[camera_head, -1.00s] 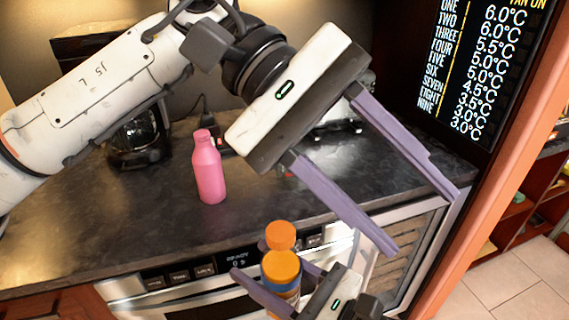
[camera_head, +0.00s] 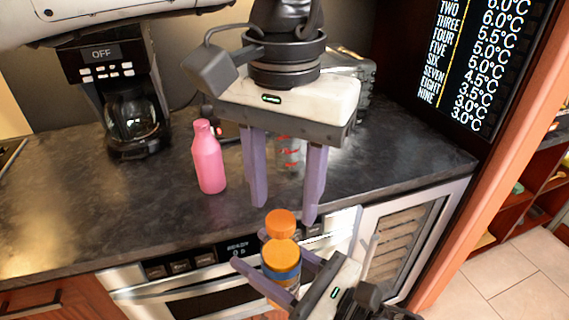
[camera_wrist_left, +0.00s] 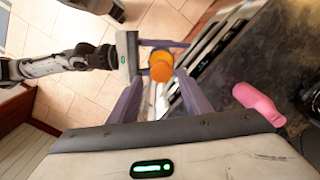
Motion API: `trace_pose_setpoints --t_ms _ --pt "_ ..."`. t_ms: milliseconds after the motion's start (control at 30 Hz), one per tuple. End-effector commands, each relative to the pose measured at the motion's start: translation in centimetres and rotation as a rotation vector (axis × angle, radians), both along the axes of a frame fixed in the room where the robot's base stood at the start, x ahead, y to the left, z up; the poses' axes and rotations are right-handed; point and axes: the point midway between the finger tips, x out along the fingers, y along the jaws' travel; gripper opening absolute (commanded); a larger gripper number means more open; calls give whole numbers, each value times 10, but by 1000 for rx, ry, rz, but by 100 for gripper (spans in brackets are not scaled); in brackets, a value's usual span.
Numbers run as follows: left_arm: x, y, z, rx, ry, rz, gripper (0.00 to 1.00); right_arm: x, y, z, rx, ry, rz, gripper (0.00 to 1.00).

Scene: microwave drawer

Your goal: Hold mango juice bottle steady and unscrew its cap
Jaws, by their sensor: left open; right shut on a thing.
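The mango juice bottle (camera_head: 281,254) has an orange cap (camera_head: 280,223), a yellow-orange shoulder and a blue band. It is held upright in front of the counter edge. My right gripper (camera_head: 249,250) is shut on its body, with one finger on each side. My left gripper (camera_head: 284,212) is open, fingers pointing down, just above the cap and apart from it. In the left wrist view the orange cap (camera_wrist_left: 161,66) shows between the tips of the open left fingers, with my right gripper beyond. The lower part of the bottle is hidden.
A pink bottle (camera_head: 208,157) stands on the dark counter (camera_head: 110,215), left of my left gripper. A coffee maker (camera_head: 120,100) is behind it. A clear measuring cup (camera_head: 290,155) is partly hidden behind my left fingers. The oven front (camera_head: 185,275) lies below the counter edge.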

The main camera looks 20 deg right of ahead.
Motion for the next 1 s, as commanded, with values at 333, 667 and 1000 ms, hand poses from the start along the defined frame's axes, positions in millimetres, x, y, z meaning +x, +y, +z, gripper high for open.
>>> trace_pose_setpoints --t_ms 333,667,1000 --pt "0 0 -26 -2 1 2 44 0 0 2 1 -3 1 0" --pt "0 0 -26 -2 1 2 24 0 0 1 1 -3 1 0" --pt "-2 -2 -26 -7 4 43 2 0 0 1 1 -3 1 0"
